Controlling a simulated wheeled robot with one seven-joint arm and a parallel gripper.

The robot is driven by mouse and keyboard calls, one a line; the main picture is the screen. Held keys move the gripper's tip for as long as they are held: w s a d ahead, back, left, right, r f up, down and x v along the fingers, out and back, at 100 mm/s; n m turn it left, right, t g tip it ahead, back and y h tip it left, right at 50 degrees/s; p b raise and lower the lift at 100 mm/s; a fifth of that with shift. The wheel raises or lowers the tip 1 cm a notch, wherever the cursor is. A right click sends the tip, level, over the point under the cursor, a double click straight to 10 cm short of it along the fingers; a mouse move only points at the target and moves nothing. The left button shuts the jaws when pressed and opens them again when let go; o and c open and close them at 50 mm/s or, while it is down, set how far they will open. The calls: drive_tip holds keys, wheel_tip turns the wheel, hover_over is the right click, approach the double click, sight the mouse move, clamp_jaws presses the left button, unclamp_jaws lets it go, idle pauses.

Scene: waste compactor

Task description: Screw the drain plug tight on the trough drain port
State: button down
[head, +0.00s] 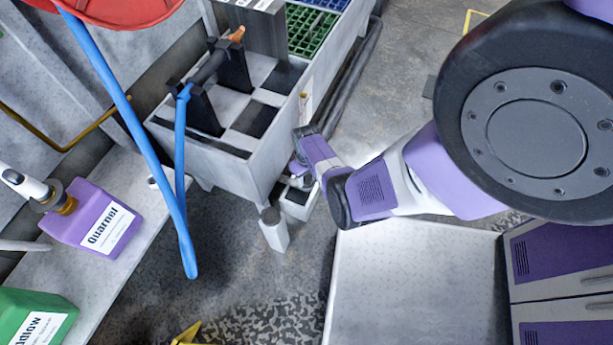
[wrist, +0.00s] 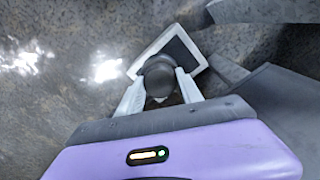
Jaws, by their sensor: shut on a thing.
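My gripper (wrist: 160,85) is shut on a dark, round drain plug (wrist: 157,66), one pale finger on each side. Beyond the plug, a white square-framed part with a dark inside (wrist: 197,60) shows in the wrist view. The plug overlaps it there, and I cannot tell whether the two touch or whether the thread is engaged. In the head view my gripper (head: 300,181) is low beside the outer wall of the grey trough (head: 263,165), above a small white box (head: 298,204). The drain port itself is not clearly visible, and the plug is mostly hidden in this view.
A white post (head: 273,229) stands close to the gripper. A blue bar (head: 130,120) crosses the left side. A purple jug (head: 97,222) and a green jug (head: 35,318) stand on a ledge. A pale platform (head: 410,285) lies below my arm.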

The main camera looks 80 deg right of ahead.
idle(0.3)
drive_tip(key=m, duration=0.5)
drive_tip(key=c, duration=0.7)
unclamp_jaws()
drive_tip(key=shift+c, duration=0.5)
